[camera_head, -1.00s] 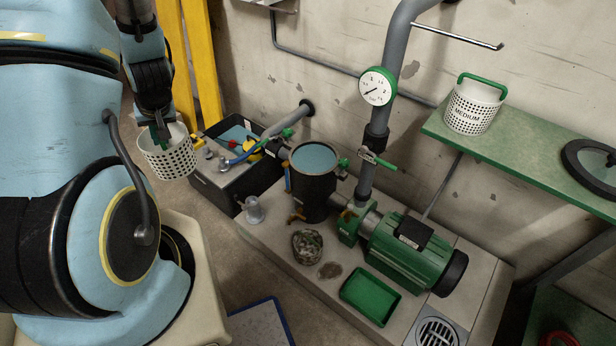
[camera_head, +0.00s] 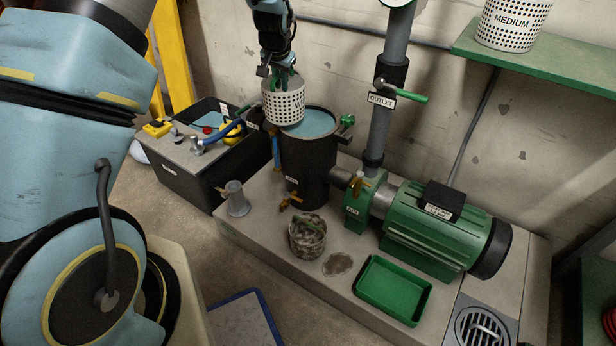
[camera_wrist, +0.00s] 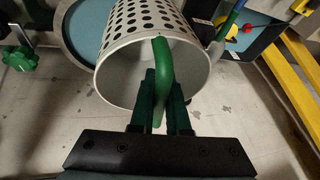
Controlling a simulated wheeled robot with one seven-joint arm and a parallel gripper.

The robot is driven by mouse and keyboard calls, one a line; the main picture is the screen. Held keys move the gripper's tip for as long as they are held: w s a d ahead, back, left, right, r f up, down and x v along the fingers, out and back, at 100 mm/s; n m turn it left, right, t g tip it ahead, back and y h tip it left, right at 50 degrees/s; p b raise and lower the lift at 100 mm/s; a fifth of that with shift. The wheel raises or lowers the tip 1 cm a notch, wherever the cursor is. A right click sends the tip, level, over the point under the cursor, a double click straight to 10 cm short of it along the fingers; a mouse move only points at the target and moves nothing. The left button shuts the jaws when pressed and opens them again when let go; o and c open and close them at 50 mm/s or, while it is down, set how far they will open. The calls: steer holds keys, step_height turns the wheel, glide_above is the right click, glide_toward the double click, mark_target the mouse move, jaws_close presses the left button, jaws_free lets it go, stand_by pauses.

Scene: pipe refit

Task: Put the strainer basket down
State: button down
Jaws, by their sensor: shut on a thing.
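The white perforated strainer basket (camera_head: 283,104) hangs from my gripper (camera_head: 281,77) in the head view, over the left part of the open black strainer pot (camera_head: 305,165). My gripper is shut on the green handle (camera_wrist: 162,75), which shows with the basket (camera_wrist: 150,50) in the wrist view. The pot's pale blue inside (camera_head: 312,123) shows to the right of the basket. The basket looks above the rim, and I cannot tell its exact height. A dirty, clogged basket (camera_head: 307,236) stands on the plinth in front of the pot.
A green tray (camera_head: 393,290) lies on the plinth beside the green pump (camera_head: 435,229). A black crate (camera_head: 195,187) stands left of the pot. A basket marked MEDIUM (camera_head: 512,22) is on the green shelf (camera_head: 545,62). The outlet pipe (camera_head: 381,130) rises right of the pot.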

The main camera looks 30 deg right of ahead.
steer(key=s+d+f+m+b, duration=0.2)
steer(key=d+f+b, duration=0.3)
steer(key=d+f, duration=0.15)
step_height(320, 180, down, 13)
steer(key=b, duration=0.4)
steer(key=shift+d+h, duration=0.35)
steer(key=shift+h, duration=0.05)
steer(key=shift+w, duration=0.1)
steer(key=shift+f, duration=0.15)
steer(key=c, duration=0.9)
jaws_free()
